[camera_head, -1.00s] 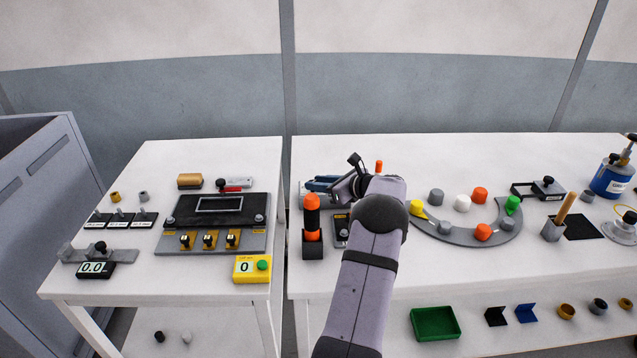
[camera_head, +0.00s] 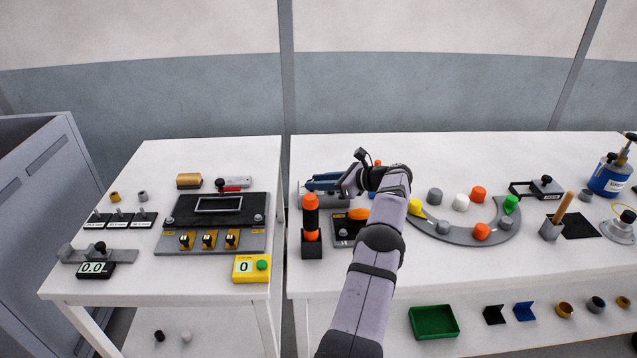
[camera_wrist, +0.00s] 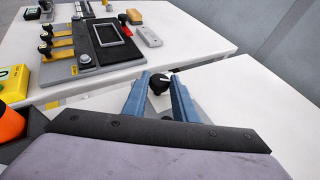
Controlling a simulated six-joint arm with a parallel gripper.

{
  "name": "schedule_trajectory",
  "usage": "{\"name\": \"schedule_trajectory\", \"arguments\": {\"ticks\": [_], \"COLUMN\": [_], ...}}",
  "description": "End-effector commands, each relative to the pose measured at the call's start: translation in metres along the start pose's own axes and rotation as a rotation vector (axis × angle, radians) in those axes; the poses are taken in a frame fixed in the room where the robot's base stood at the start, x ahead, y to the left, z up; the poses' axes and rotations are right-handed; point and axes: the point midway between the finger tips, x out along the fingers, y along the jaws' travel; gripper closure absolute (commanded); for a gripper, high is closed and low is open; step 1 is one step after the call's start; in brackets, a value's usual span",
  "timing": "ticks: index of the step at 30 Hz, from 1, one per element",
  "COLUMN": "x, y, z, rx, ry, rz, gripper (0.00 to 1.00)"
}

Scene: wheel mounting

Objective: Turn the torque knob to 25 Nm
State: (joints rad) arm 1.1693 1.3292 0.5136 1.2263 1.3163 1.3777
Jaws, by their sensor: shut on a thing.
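The black knob (camera_wrist: 158,83) sits between the two blue fingers of my gripper (camera_wrist: 160,96) in the wrist view. A pale mark shows on its top. My gripper is shut on this knob. In the head view my gripper (camera_head: 322,182) is at the back left of the right table, over a grey base (camera_head: 306,198). The fingers and wrist hide the knob there. I cannot read any scale or torque value.
An orange-and-black tool (camera_head: 311,222) stands in a holder just in front. A plate with an orange part (camera_head: 358,213) lies beside my forearm. A curved grey tray (camera_head: 462,236) with coloured caps is to the right. The left table holds a panel (camera_head: 216,212).

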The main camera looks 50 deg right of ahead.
Motion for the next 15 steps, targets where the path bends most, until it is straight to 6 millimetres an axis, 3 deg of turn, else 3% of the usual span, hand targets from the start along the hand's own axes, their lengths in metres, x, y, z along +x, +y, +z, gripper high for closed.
{"name": "schedule_trajectory", "arguments": {"ticks": [5, 6, 8, 15], "x": [-0.0011, -0.0011, -0.0011, -0.0006], "y": [-0.0014, -0.0014, -0.0013, -0.0005], "z": [0.0043, 0.0043, 0.004, 0.0015], "rx": [-0.005, -0.005, -0.005, -0.003], "ry": [-0.005, -0.005, -0.005, -0.002], "rz": [-0.005, -0.005, -0.005, -0.002], "gripper": [0.97, 0.72, 0.58, 0.56]}}
